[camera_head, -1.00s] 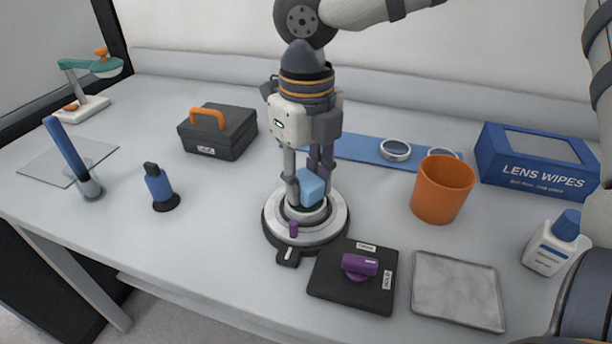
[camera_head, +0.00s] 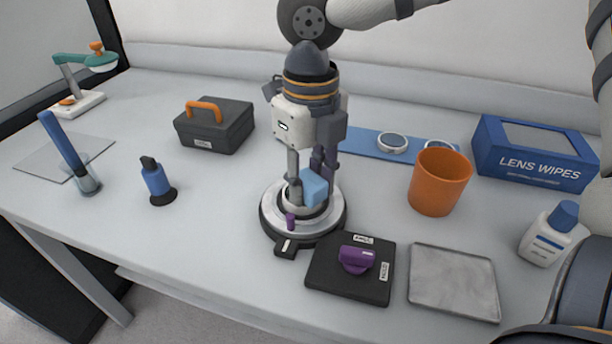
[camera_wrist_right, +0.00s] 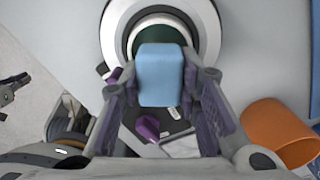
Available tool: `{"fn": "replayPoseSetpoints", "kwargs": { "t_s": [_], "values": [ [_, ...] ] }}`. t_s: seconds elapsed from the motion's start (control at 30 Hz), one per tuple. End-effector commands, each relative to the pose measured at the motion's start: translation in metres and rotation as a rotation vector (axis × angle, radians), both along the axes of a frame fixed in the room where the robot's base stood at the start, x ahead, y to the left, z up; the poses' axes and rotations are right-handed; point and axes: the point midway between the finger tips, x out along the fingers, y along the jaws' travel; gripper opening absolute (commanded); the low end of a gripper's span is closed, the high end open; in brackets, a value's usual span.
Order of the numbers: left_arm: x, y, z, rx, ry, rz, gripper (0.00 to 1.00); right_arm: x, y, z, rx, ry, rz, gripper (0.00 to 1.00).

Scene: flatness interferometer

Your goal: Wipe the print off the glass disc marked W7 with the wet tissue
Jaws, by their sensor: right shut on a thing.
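My right gripper (camera_head: 307,192) is shut on a light blue folded tissue (camera_head: 315,187), also seen in the right wrist view (camera_wrist_right: 161,75). It holds the tissue low over the middle of a round stage (camera_head: 335,212) with a pale ring and dark centre. Tissue and fingers cover most of that centre; I cannot tell whether the tissue touches it, and no W7 mark or print can be read. Two glass discs lie on the blue mat at the back, one clear (camera_head: 392,142), one partly behind the cup. A dark jaw-like part (camera_wrist_right: 12,88), perhaps my left gripper, shows at the wrist view's left edge.
A black control box (camera_head: 325,284) with a purple knob and a grey tray (camera_head: 455,283) are in front. An orange cup (camera_head: 438,185), lens wipes box (camera_head: 535,155) and white bottle (camera_head: 550,238) stand right. A blue-black bottle (camera_head: 157,182) and black toolbox (camera_head: 215,128) are left.

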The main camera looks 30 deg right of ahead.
Motion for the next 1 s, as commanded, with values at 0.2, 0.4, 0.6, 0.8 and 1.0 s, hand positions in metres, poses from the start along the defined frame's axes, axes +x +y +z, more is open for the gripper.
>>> {"fn": "replayPoseSetpoints", "kwargs": {
  "t_s": [0.2,0.4,0.6,0.8,1.0],
  "values": [
    [-0.001,0.000,-0.001,0.000,0.004,0.000,0.00,0.011,0.001,-0.002,-0.001,0.001,0.000,0.01],
    [-0.002,0.000,-0.001,0.000,0.006,0.000,0.00,0.017,0.003,-0.002,-0.001,0.001,0.000,0.01],
    [-0.002,0.000,-0.002,0.000,0.009,0.000,0.00,0.027,0.005,-0.002,0.001,0.001,0.000,0.01],
    [-0.001,0.000,-0.001,0.000,0.005,0.000,0.00,0.021,0.004,-0.001,0.000,0.000,0.001,0.01],
    [0.000,0.000,0.000,0.000,0.000,0.000,0.00,0.011,0.001,-0.001,0.000,0.001,0.001,0.01]
  ]
}}
